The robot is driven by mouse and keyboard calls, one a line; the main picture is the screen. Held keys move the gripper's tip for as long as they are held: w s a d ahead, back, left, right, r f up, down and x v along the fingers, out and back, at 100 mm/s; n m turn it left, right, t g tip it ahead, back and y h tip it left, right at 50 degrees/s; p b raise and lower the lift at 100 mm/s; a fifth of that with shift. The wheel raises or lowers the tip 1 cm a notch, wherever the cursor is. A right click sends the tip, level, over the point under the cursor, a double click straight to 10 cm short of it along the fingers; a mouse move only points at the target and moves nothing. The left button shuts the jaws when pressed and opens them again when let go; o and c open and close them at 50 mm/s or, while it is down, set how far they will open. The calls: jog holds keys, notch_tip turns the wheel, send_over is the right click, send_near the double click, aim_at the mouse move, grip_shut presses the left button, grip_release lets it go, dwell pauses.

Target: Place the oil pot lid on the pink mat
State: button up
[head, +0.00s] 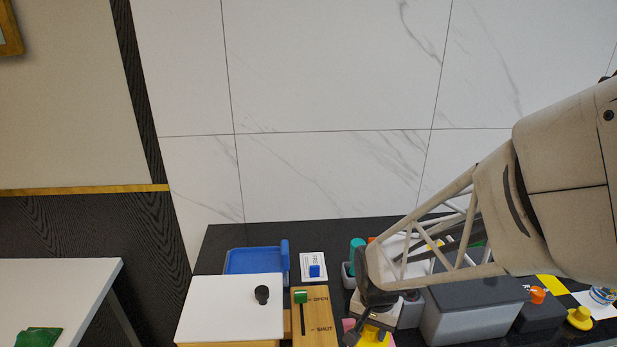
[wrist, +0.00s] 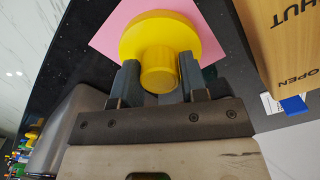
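The oil pot lid is a round yellow disc with a thick knob (wrist: 158,70). In the wrist view its knob sits between the two fingers of my gripper (wrist: 158,84), which appear to touch it on both sides. The pink mat (wrist: 108,38) shows behind the lid, its middle hidden by the lid. I cannot tell whether the lid rests on the mat or is held just above it. In the head view the yellow lid (head: 374,336) is partly hidden below my gripper (head: 366,327), at the bottom edge.
A wooden box marked OPEN and SHUT (head: 318,320) stands left of my gripper. A grey container (head: 470,315) stands close on the right. A white board (head: 225,310), blue tray (head: 252,260) and another yellow knobbed piece (head: 580,318) are farther off.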

jog(key=o, duration=0.3)
jog(key=shift+o, duration=0.2)
jog(key=shift+r, duration=0.1)
notch_tip(320, 180, up, 12)
dwell(0.6)
jog(key=shift+r, duration=0.1)
dwell(0.4)
jog(key=s+r+n+t, duration=0.2)
jog(key=s+r+n, duration=0.4)
jog(key=s+r, duration=0.2)
jog(key=shift+s+d+r+t, duration=0.35)
jog(key=shift+s+d, duration=0.1)
jog(key=shift+s, duration=0.8)
